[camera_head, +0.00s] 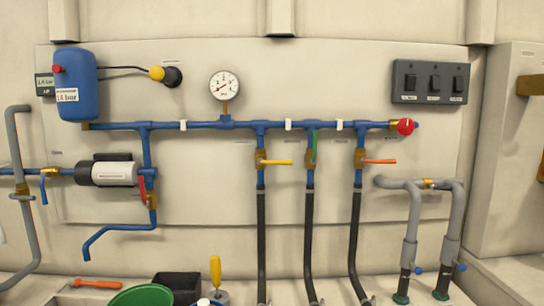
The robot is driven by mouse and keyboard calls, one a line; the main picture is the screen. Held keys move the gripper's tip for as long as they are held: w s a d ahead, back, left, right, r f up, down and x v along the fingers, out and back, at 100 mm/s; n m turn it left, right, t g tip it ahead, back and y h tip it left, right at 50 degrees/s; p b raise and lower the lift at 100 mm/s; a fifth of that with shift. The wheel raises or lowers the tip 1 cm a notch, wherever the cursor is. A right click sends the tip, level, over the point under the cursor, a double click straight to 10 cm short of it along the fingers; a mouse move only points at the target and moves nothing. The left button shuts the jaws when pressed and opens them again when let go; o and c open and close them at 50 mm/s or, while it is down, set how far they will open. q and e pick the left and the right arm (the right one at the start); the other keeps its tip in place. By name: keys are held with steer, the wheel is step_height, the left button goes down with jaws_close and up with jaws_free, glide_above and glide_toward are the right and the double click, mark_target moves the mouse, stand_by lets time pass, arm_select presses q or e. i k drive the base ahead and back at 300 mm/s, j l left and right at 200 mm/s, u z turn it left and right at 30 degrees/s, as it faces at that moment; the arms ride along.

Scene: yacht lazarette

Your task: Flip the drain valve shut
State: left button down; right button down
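No label that I can read marks the drain valve, so I cannot tell which valve it is. On the blue pipework, a valve with a yellow lever (276,162) and one with an orange lever (380,161) have their levers sideways, across their pipes. Between them a green lever (314,150) stands along its pipe. A red lever (143,190) points roughly along the pipe below the pump, above a bent blue outlet. A blue lever (43,190) hangs down at the far left. A red knob (405,126) caps the pipe's right end. Neither gripper is in view.
A blue tank (77,85), pump (108,172), gauge (224,85) and switch panel (430,82) are on the wall. Black hoses hang below the valves. Grey pipes (413,215) stand at right. A green bowl (142,296), black bin (177,284) and screwdriver (215,270) are at the bottom.

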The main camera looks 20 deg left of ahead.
mark_target(145, 203)
steer(key=u, duration=1.3)
